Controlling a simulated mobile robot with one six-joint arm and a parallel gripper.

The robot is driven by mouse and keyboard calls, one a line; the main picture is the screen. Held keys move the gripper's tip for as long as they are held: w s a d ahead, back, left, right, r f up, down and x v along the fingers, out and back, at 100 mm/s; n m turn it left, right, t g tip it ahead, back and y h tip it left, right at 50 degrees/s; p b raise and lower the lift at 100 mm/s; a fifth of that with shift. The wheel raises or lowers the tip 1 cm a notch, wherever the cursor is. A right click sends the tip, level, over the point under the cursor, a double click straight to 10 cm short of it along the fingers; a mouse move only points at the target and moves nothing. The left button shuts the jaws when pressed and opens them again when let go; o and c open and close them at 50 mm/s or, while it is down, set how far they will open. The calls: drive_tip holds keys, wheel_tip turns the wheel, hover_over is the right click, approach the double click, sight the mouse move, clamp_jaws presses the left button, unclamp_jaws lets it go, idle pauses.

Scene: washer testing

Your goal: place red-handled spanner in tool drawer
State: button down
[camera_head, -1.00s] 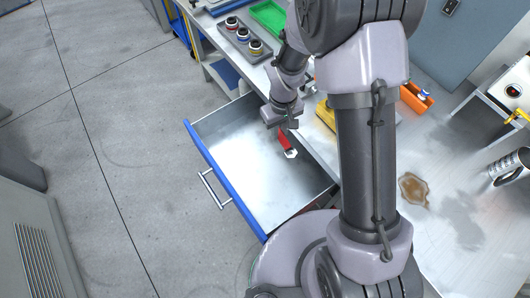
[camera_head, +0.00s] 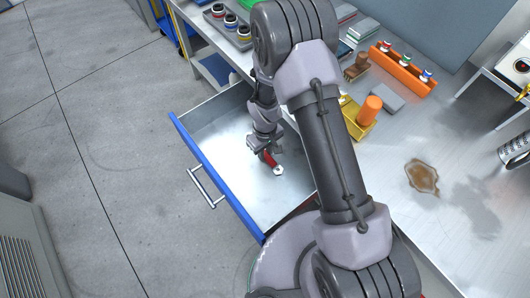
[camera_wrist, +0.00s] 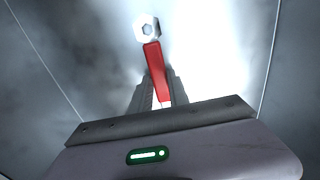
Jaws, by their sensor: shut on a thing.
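The red-handled spanner (camera_head: 269,159) is in my gripper (camera_head: 262,147), over the inside of the open tool drawer (camera_head: 202,170). In the wrist view the spanner's red handle (camera_wrist: 156,72) runs up from between the fingers, and its silver ring head (camera_wrist: 147,28) points away from my gripper (camera_wrist: 155,95). My gripper is shut on the handle. The drawer has a blue front, a metal handle and a bare grey floor. I cannot tell whether the spanner touches the drawer floor.
The workbench holds a tray of small pots (camera_head: 230,20), a yellow bin (camera_head: 355,118) with an orange cylinder, an orange rack (camera_head: 403,68) and a grey block (camera_head: 386,97). A brown stain (camera_head: 422,176) marks the bench surface. The drawer shows no other objects.

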drive_tip(key=c, duration=1.3)
unclamp_jaws()
drive_tip(key=shift+o, duration=0.2)
drive_tip(key=s+d+r+m+t+p, duration=0.1)
drive_tip(key=d+r+m+p, duration=0.15)
drive_tip(key=r, duration=1.35)
drive_tip(key=s+d+r+m+t+p, duration=0.1)
drive_tip(key=r+m+p, duration=0.15)
drive_tip(key=r, duration=1.35)
drive_tip(key=s+d+r+m+t+y, duration=0.1)
drive_tip(key=s+r+m+t, duration=0.1)
drive_tip(key=s+r, duration=0.5)
drive_tip(key=s+d+r+m+t+y, duration=0.1)
drive_tip(key=s+d+r+m, duration=0.1)
drive_tip(key=s+r+m, duration=0.2)
drive_tip(key=s+r, duration=0.3)
drive_tip(key=s, duration=0.1)
drive_tip(key=shift+s+d+t, duration=0.15)
drive_tip(key=shift+d+t, duration=0.05)
drive_tip(key=shift+t, duration=0.2)
